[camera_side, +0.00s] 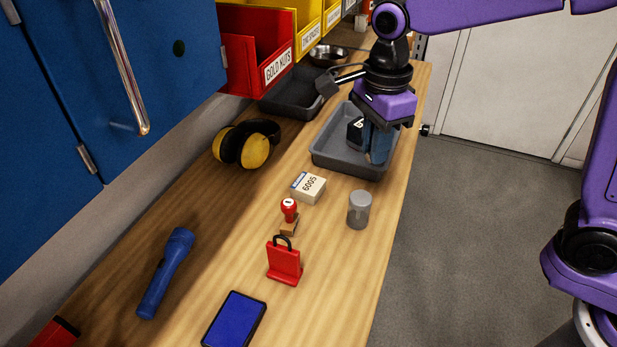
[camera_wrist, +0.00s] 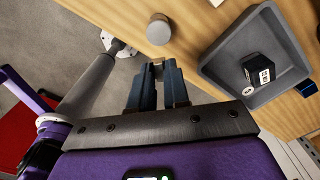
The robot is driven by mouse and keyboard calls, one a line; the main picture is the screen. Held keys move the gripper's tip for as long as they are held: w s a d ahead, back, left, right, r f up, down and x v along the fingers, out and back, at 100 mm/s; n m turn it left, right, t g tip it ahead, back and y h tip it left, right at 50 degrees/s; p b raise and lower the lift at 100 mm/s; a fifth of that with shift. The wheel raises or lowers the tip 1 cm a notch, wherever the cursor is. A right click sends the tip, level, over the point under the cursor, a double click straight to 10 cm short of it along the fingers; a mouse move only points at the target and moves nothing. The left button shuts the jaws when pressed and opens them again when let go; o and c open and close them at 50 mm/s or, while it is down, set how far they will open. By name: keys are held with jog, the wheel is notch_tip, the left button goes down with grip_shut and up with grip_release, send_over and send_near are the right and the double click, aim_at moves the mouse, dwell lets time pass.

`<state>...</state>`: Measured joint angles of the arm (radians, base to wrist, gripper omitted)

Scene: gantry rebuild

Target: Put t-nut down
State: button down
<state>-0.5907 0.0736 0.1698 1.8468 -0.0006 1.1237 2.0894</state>
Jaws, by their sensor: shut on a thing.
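My gripper (camera_side: 378,158) is low at the right side of the grey tray (camera_side: 322,152) in the side view, fingers pointing down. In the wrist view its fingertips (camera_wrist: 158,70) are shut on a small grey piece, the t-nut (camera_wrist: 158,66), of which only a little shows between them. The fingertips appear beside the tray (camera_wrist: 222,46), toward the bench's front edge; their height above the bench is hard to tell. The t-nut cannot be made out in the side view, where the fingers hide it.
A black labelled box (camera_wrist: 258,72) lies in the tray. Yellow earmuffs (camera_side: 255,152) lie by the wall. Bare wood lies between them.

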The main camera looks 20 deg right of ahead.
jog(key=w+a+f, duration=0.4)
jog(key=w+a, duration=0.1)
jog(key=w, duration=0.2)
send_over(308, 183)
jog(key=f, duration=0.5)
jog(key=shift+s+d, duration=0.15)
jog(key=shift+s, duration=0.1)
jog(key=shift+w+f, duration=0.25)
jog(key=shift+f, duration=1.65)
jog(key=shift+f, duration=0.15)
jog(key=c, duration=1.1)
grip_release()
